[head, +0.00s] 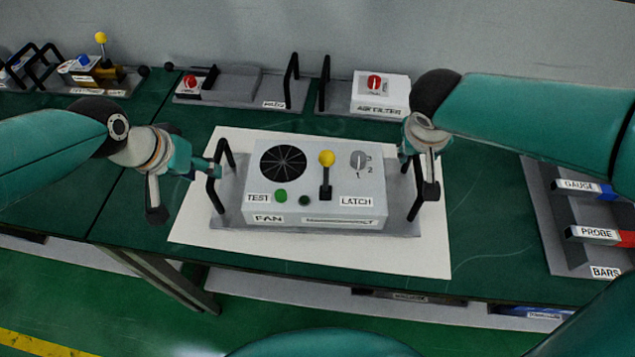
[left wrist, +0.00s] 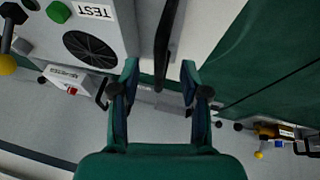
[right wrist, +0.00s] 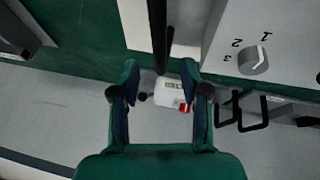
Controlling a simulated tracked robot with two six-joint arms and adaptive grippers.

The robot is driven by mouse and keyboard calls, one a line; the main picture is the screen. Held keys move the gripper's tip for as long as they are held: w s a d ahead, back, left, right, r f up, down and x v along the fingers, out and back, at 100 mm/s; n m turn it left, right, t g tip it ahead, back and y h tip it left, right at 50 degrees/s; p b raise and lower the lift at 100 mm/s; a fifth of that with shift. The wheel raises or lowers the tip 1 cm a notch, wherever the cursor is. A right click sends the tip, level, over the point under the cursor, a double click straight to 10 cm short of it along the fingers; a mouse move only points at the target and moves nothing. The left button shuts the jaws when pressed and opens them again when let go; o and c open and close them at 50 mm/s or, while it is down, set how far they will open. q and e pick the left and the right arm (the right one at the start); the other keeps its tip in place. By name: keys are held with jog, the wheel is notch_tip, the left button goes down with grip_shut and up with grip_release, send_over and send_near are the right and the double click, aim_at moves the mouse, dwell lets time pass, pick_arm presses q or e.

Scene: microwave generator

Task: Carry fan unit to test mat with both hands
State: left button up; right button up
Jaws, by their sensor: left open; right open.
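The fan unit (head: 318,205) is a light grey box on a grey base plate with a black handle at each end. It sits flat on the white test mat (head: 195,225). Its top has a black fan grille, green button, yellow-knobbed latch lever and grey dial. My left gripper (head: 212,172) is open at the left handle (head: 222,170); in the left wrist view that handle (left wrist: 165,45) stands between or just beyond the fingertips (left wrist: 160,75). My right gripper (head: 412,160) is open at the right handle (head: 417,195); the handle (right wrist: 160,35) lines up between its fingertips (right wrist: 160,75).
Behind the mat stand a grey module with a red knob (head: 192,84) and the air filter unit (head: 380,95). A rack with gauge and probe bars (head: 575,225) is at the right. Another unit with a yellow-knobbed lever (head: 100,70) is at the back left. The table's front edge is near the mat.

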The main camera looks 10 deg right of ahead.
aim_at(417, 158)
pick_arm(q)
jog(key=shift+x, duration=2.5)
pick_arm(e)
jog(key=shift+x, duration=2.5)
pick_arm(q)
jog(key=shift+c, duration=0.3)
pick_arm(e)
jog(key=shift+c, duration=0.4)
pick_arm(q)
grip_shut()
pick_arm(e)
grip_shut()
pick_arm(q)
jog(key=shift+r, duration=0.1)
pick_arm(e)
jog(key=shift+r, duration=0.1)
